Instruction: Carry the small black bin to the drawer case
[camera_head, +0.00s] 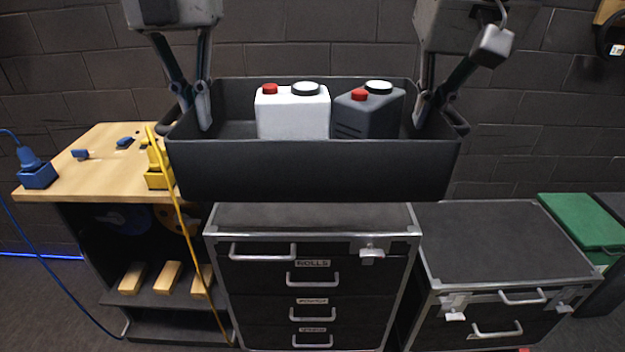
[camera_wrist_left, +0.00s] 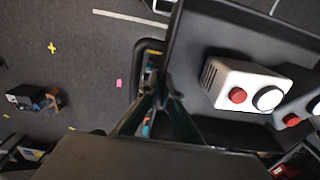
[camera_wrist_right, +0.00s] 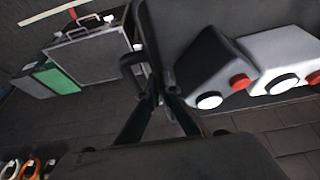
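The small black bin (camera_head: 315,170) is held level in the air in front of me, with a white canister (camera_head: 293,115) and a dark grey canister (camera_head: 368,117) inside. My left gripper (camera_head: 194,112) is shut on the bin's left end, fingers on either side of the wall by the handle. My right gripper (camera_head: 429,112) is shut on the right end in the same way. The wrist views also show the bin's wall between the fingers. The drawer case (camera_head: 318,278), with several labelled drawers, stands below the bin in the picture. The bin hides part of its top.
A wooden-topped bench (camera_head: 88,150) with blue and yellow plugs and cables stands at left. A lower black case (camera_head: 505,245) stands right of the drawer case, with a green case (camera_head: 580,222) beyond. A brick wall closes the back. The visible drawer case top looks clear.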

